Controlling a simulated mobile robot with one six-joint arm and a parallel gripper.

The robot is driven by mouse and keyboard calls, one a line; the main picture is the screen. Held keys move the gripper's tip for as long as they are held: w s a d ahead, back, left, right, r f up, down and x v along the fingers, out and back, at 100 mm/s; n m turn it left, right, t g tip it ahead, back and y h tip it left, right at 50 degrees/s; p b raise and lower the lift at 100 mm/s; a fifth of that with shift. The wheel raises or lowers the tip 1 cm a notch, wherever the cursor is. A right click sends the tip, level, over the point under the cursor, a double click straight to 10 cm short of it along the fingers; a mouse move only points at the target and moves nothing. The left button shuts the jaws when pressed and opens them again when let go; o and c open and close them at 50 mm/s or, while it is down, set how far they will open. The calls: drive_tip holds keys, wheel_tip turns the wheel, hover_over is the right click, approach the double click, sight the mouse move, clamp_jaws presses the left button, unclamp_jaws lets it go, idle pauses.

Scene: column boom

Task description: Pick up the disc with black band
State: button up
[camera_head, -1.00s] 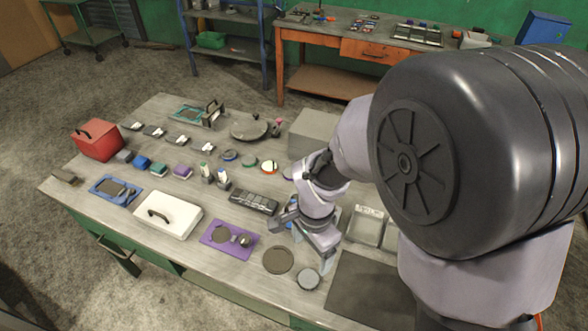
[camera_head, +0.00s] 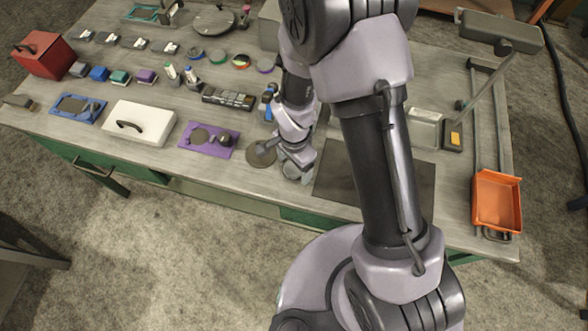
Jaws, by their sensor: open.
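Under my gripper (camera_head: 296,170), near the table's front edge, a grey round disc (camera_head: 290,174) shows only in part. Its black band cannot be made out now, as my gripper covers most of it. My gripper is open and points down over this disc. I cannot tell whether the fingers touch it. A flat dark brown round plate (camera_head: 259,156) lies just left of my gripper. Further back are small discs in a row: blue (camera_head: 197,52), green (camera_head: 217,56), multicoloured (camera_head: 240,61) and purple (camera_head: 265,65).
A dark mat (camera_head: 345,180) lies right of my gripper. A purple board (camera_head: 222,149), a white lidded box (camera_head: 152,133) and a black keypad-like block (camera_head: 228,99) are to the left. An orange tray (camera_head: 497,200) is at the right edge.

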drive_tip(key=shift+r, duration=0.1)
clamp_jaws()
idle(0.3)
